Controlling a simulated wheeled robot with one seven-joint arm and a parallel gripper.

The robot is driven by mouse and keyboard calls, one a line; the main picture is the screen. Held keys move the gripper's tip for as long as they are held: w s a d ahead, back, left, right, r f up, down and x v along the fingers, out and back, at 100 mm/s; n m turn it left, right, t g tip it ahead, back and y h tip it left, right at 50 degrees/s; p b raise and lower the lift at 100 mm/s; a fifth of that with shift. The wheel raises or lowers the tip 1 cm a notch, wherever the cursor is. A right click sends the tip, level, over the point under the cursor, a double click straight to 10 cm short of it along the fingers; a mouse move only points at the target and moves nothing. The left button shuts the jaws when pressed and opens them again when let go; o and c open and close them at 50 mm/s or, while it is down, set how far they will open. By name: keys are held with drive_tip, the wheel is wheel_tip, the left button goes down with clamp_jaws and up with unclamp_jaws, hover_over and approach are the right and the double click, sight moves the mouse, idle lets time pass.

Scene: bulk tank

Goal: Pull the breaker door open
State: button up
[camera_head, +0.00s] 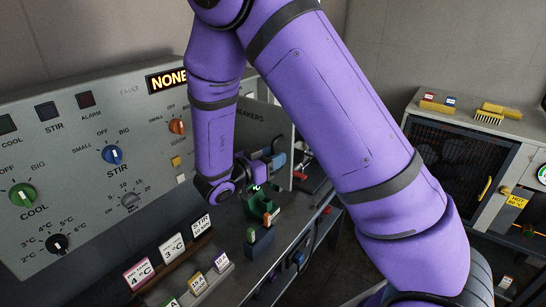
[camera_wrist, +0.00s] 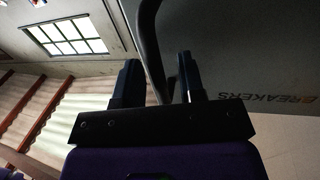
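The breaker door (camera_head: 272,122) is a grey panel lettered "BREAKERS", partly hidden by my arm in the head view. It appears to stand out at an angle from the control panel. In the wrist view the door (camera_wrist: 245,55) fills the right side, and its dark curved handle (camera_wrist: 151,40) comes down towards my gripper (camera_wrist: 158,80). The fingers are apart, one on each side of the handle's lower part. In the head view my gripper (camera_head: 274,161) is small beside the door.
The control panel (camera_head: 75,140) with coloured knobs stands at the left. Below it, a bench (camera_head: 240,277) carries label cards and a green object (camera_head: 262,203). A grey cabinet (camera_head: 465,124) with a mesh front stands at the right. Some floor shows between bench and cabinet.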

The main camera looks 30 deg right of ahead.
drive_tip(key=v, duration=1)
drive_tip(key=shift+a, duration=0.35)
